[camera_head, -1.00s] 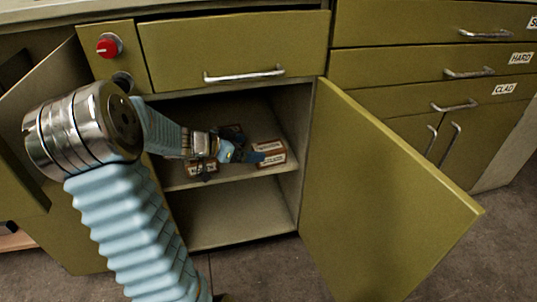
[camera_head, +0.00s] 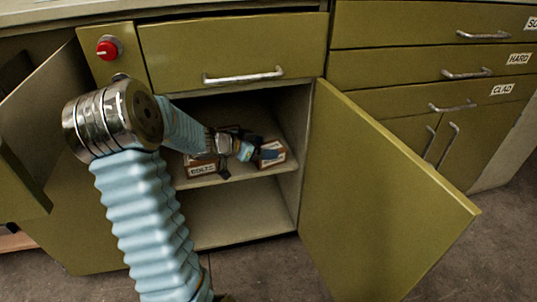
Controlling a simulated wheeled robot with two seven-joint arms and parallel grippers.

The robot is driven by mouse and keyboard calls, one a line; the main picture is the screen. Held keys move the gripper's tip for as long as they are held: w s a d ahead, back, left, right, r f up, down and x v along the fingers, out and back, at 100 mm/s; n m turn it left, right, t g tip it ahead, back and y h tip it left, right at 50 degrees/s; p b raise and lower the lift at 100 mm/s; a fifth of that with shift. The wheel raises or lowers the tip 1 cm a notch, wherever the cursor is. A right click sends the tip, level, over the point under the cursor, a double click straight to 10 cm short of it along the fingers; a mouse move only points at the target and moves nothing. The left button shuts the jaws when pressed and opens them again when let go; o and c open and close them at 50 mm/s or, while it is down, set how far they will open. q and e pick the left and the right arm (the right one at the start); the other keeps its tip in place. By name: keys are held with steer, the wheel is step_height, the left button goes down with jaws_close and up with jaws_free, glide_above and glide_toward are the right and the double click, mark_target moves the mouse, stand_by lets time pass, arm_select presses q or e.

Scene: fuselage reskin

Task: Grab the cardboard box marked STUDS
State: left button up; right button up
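Small brown cardboard boxes with white labels sit on the cabinet's upper shelf. The front left box (camera_head: 202,169) has a label that seems to read BOLTS. The right box (camera_head: 277,147) is partly covered by my gripper, and its label cannot be read. I cannot make out the word STUDS on any box. My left gripper (camera_head: 247,163) is inside the cabinet over the shelf. Its two fingers are spread, one in front of the right box and one by the left box's right end. Nothing shows between them. My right gripper is not in view.
The open cabinet door (camera_head: 380,200) swings out to the right. The shelf (camera_head: 245,178) is bare along its front edge, and the lower compartment (camera_head: 235,215) is empty. A closed drawer (camera_head: 235,50) is above the opening. A red knob (camera_head: 107,48) is at upper left.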

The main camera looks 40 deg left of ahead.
arm_select(q)
steer(key=c, duration=0.5)
